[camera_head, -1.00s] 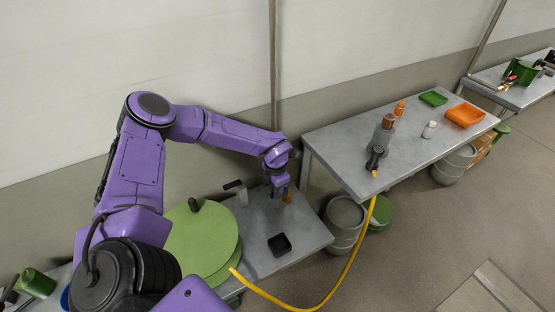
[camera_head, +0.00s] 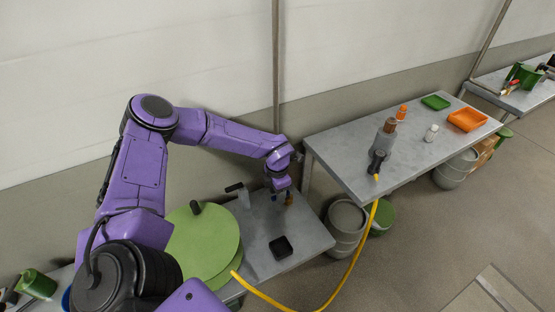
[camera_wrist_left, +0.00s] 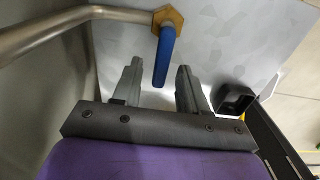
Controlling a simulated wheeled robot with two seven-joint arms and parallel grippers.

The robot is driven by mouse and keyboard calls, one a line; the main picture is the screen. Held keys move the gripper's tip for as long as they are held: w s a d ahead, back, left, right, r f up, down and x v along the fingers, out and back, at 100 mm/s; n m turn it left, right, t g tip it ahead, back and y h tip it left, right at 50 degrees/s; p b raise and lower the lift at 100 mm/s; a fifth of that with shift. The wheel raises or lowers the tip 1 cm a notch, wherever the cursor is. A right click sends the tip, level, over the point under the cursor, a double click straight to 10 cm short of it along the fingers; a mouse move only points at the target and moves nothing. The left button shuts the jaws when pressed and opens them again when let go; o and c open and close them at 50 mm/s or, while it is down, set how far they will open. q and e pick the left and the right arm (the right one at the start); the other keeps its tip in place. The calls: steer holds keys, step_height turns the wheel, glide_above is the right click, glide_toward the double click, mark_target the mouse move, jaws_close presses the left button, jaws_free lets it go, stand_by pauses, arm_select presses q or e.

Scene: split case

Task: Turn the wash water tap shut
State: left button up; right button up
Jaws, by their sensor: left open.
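The wash water tap shows in the left wrist view as a blue lever (camera_wrist_left: 163,58) on a brass hexagonal fitting (camera_wrist_left: 170,17), at the end of a bent metal pipe (camera_wrist_left: 75,18). My left gripper (camera_wrist_left: 158,72) is open, its two grey fingers on either side of the lever in this view. The lever's free end points down between them, and I see no finger touching it. In the head view my left gripper (camera_head: 281,189) is low over the metal table, and the brass part of the tap (camera_head: 290,199) shows just right of it. My right gripper is not in view.
A small black tray (camera_head: 281,248) lies on the metal table (camera_head: 262,262), also in the left wrist view (camera_wrist_left: 234,98). Green round lids (camera_head: 205,245) lie to the left. A yellow hose (camera_head: 352,262) runs to a second table (camera_head: 335,150) at the right.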

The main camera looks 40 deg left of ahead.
arm_select(q)
step_height(320, 180, up, 10)
steer(key=shift+r, duration=0.25)
steer(key=shift+r, duration=0.1)
stand_by(0.4)
